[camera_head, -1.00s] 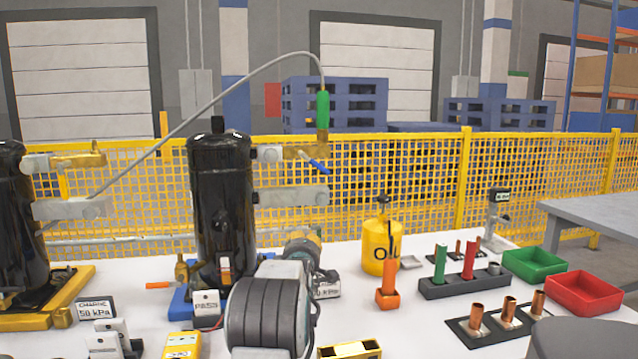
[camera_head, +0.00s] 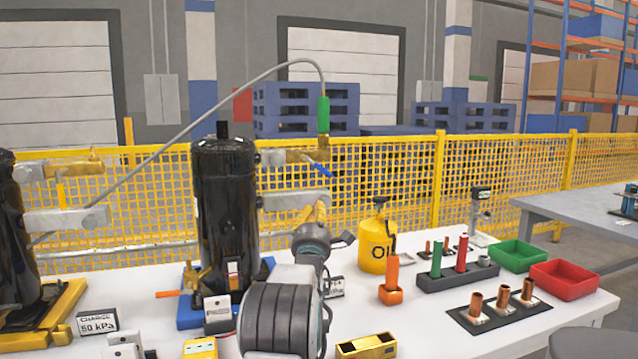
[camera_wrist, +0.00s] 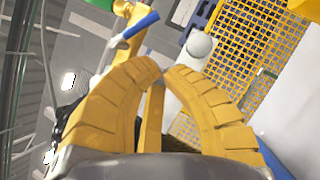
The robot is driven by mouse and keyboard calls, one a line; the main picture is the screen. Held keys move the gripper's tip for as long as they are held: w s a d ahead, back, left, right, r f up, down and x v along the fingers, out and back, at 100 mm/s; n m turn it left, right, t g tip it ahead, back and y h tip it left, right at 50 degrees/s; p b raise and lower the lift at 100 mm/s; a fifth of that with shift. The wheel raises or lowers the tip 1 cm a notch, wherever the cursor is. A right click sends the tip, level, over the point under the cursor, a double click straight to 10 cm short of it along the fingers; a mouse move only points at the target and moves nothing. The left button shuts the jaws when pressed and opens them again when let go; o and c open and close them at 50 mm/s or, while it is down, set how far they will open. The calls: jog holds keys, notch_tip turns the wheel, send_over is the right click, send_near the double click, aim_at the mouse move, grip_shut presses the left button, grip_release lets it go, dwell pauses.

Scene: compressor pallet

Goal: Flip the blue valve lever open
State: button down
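The blue valve lever (camera_head: 320,170) slants down to the right from a brass valve (camera_head: 300,156) at the upper right of the middle black compressor (camera_head: 225,205). A green fitting (camera_head: 323,114) with a grey hose stands on the valve. In the wrist view the blue lever (camera_wrist: 140,25) is at the top, beyond and slightly left of the fingertips, apart from them in the picture. My gripper (camera_head: 320,205) is below the lever in the head view, fingers pointing up. In the wrist view my gripper (camera_wrist: 161,70) has its yellow fingertips almost together, with nothing seen held.
A grey bracket (camera_head: 297,199) juts from the compressor below the valve, close behind my gripper. A yellow oil can (camera_head: 376,243) stands right of my arm. A yellow mesh fence (camera_head: 410,185) runs behind the table. Red (camera_head: 565,281) and green (camera_head: 517,255) bins sit at the right.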

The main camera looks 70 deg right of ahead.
aim_at(316, 166)
jog(key=n, duration=0.1)
jog(key=r+n, duration=0.1)
jog(key=n, duration=0.1)
jog(key=shift+a+h, duration=0.15)
jog(key=shift+h, duration=0.15)
jog(key=x, duration=0.9)
jog(key=shift+d, duration=0.3)
jog(key=shift+w+r, duration=0.1)
